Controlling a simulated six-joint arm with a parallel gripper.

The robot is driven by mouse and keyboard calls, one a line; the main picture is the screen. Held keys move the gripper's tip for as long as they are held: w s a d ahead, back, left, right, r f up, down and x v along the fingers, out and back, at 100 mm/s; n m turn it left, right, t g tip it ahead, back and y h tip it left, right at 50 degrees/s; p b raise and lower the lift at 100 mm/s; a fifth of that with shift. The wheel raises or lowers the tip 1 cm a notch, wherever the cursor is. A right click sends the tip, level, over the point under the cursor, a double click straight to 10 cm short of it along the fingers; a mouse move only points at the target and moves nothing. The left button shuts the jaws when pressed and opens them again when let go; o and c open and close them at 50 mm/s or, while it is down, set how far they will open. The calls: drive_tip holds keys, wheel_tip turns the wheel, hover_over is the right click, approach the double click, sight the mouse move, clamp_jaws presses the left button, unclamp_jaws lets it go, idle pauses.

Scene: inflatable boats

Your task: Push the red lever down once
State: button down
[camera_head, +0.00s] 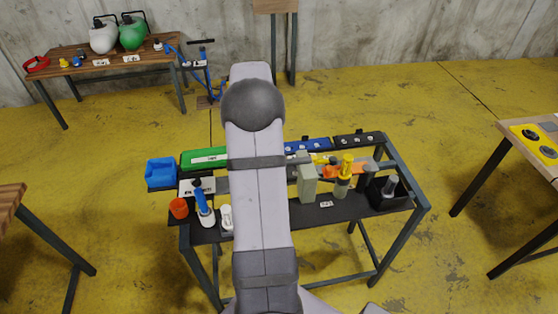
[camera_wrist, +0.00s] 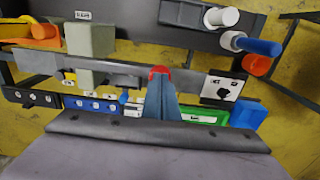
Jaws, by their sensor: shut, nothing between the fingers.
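In the wrist view, my gripper (camera_wrist: 161,97) points away over the black metal table, with its blue-grey fingers together and nothing held. A small rounded red part (camera_wrist: 160,70), which looks like the red lever's top, shows right at the fingertips. I cannot tell whether the fingers touch it or are only in front of it. The lever's lower part is hidden by the fingers. In the head view, my arm hides both the gripper and the red part.
On the table stand a grey block (camera_head: 307,184), a blue-handled device (camera_head: 202,201), an orange cup (camera_head: 179,208), a green case (camera_head: 204,159) and a yellow-topped bottle (camera_head: 344,177). A blue bin (camera_head: 160,173) is at the left end. Other tables stand apart on the yellow floor.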

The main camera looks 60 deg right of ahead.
drive_tip(key=shift+f, duration=0.15)
drive_tip(key=shift+f+b, duration=0.95)
drive_tip(key=shift+f, duration=0.75)
drive_tip(key=shift+r+p, duration=4)
drive_tip(key=shift+r, duration=0.7)
drive_tip(key=w+a+f+n+b, duration=0.15)
drive_tip(key=a+n+b, duration=0.3)
drive_tip(key=a, duration=1.85)
drive_tip(key=s+a+f+n, duration=0.2)
drive_tip(key=s+a, duration=0.3)
drive_tip(key=a, duration=0.2)
drive_tip(key=s+a+f+n+b, duration=0.1)
drive_tip(key=s+a+f+n, duration=0.1)
drive_tip(key=s+a, duration=0.4)
drive_tip(key=shift+s+a+f, duration=0.2)
drive_tip(key=shift+a, duration=0.35)
